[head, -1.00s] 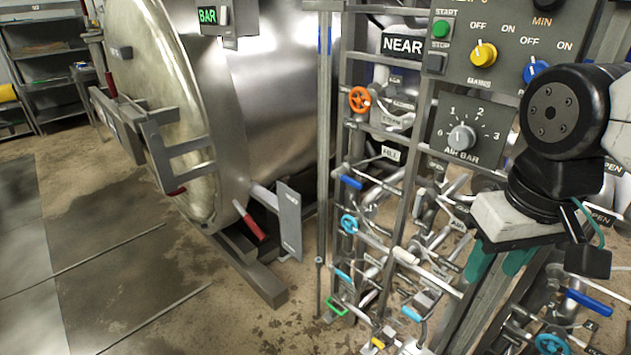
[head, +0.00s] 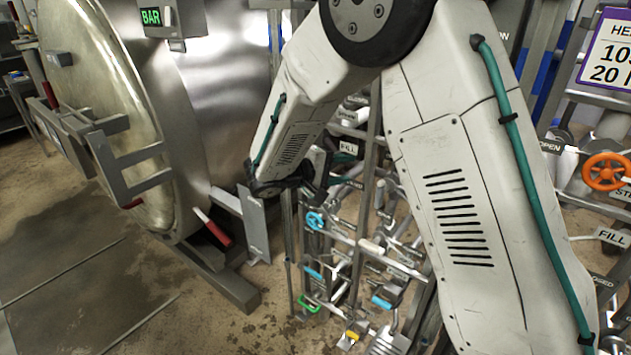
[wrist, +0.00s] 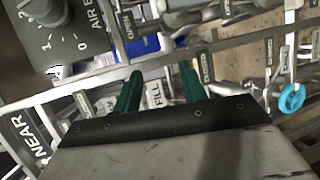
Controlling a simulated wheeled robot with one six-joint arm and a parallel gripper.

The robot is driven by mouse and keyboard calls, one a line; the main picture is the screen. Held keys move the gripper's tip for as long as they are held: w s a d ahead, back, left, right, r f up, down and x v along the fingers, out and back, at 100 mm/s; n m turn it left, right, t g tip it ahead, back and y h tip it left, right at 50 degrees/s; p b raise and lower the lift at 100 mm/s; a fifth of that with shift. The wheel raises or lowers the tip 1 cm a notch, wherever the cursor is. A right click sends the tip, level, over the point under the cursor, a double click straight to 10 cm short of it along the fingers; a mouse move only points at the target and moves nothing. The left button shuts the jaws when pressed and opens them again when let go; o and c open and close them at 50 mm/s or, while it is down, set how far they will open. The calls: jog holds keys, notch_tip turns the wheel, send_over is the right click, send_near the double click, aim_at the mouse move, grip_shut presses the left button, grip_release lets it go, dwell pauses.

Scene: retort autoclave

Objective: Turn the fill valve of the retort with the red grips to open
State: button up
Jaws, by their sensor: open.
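The retort with the red grips (head: 212,228) stands at the left of the head view, its round door (head: 105,110) facing left. The pipe rack beside it carries a FILL label (head: 348,146), also seen between my fingers in the wrist view (wrist: 155,94). A blue lever handle (wrist: 145,48) lies just beyond my fingertips in the wrist view, partly covered by them; my arm hides it in the head view. My gripper (wrist: 160,75) is open, its two teal fingers apart with nothing seen held between them.
A light-blue handwheel (head: 315,221) sits lower on the same rack and at the right of the wrist view (wrist: 291,98). Rack bars and pipes crowd the gripper. Another rack with an orange handwheel (head: 606,171) is at the right. The floor at lower left is clear.

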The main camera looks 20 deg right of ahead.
jog(key=w+a+f+n+t, duration=0.4)
jog(key=w+a+f+t, duration=0.2)
jog(key=w+a+f, duration=0.4)
jog(key=shift+t, duration=0.3)
jog(key=w+d, duration=0.1)
jog(key=d, duration=0.1)
jog(key=w+d, duration=0.1)
jog(key=d, duration=0.4)
jog(key=shift+w+f, duration=0.35)
jog(key=shift+w, duration=0.05)
grip_shut()
